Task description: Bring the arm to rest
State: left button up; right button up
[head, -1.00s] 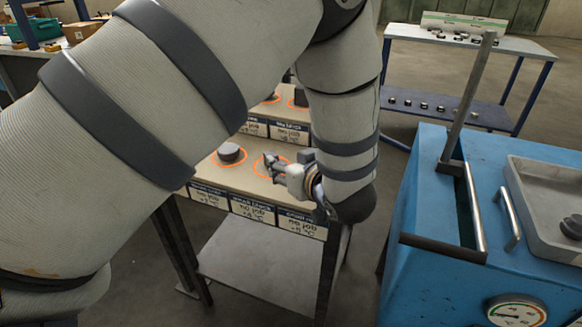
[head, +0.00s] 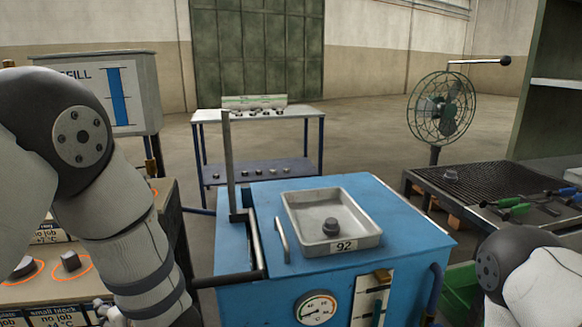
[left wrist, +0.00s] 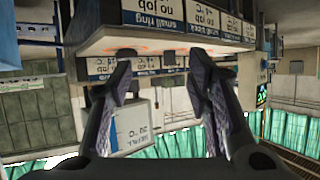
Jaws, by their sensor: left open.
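My left arm comes in at the left of the head view and bends down in front of the labelled bench (head: 25,292). Its gripper (head: 112,314) shows only in part at the bottom edge, low by the bench front. In the left wrist view, the two dark fingers of the left gripper (left wrist: 164,80) stand wide apart with nothing between them. The bench edge with its labels shows upside down beyond them. On the bench, a dark disc (head: 25,267) and a small dark block (head: 72,262) sit in orange rings. My right gripper is out of view; only part of that arm shows at lower right.
A blue machine (head: 400,225) with a grey tray (head: 300,225) marked 92 and an upright lever stands in the middle. A dark lump lies in the tray. A grated table (head: 470,178) with tools and a fan (head: 441,105) are at right. A small table (head: 290,115) stands behind.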

pick_arm(q)
jog(key=s+d+f+m+g+h, duration=0.1)
jog(key=s+f+m+h, duration=0.1)
jog(key=s+f, duration=0.35)
jog(key=s+f+m+g+h, duration=0.1)
jog(key=s+f+m+h, duration=0.2)
jog(key=f, duration=0.5)
jog(key=s+d+f+m+g+h, duration=0.1)
jog(key=s+d+f+g+h, duration=0.1)
jog(key=s, duration=0.6)
jog(key=s+d+f+m+g+h, duration=0.1)
jog(key=s+d+f+m+g, duration=0.1)
jog(key=s, duration=0.7)
jog(key=s+d+f+m+g+h, duration=0.1)
jog(key=s+d+f+g+h, duration=0.1)
jog(key=s, duration=0.7)
notch_tip(320, 180, down, 2)
jog(key=shift+d+g+h, duration=0.15)
jog(key=shift+g+h, duration=0.15)
jog(key=shift+g, duration=0.2)
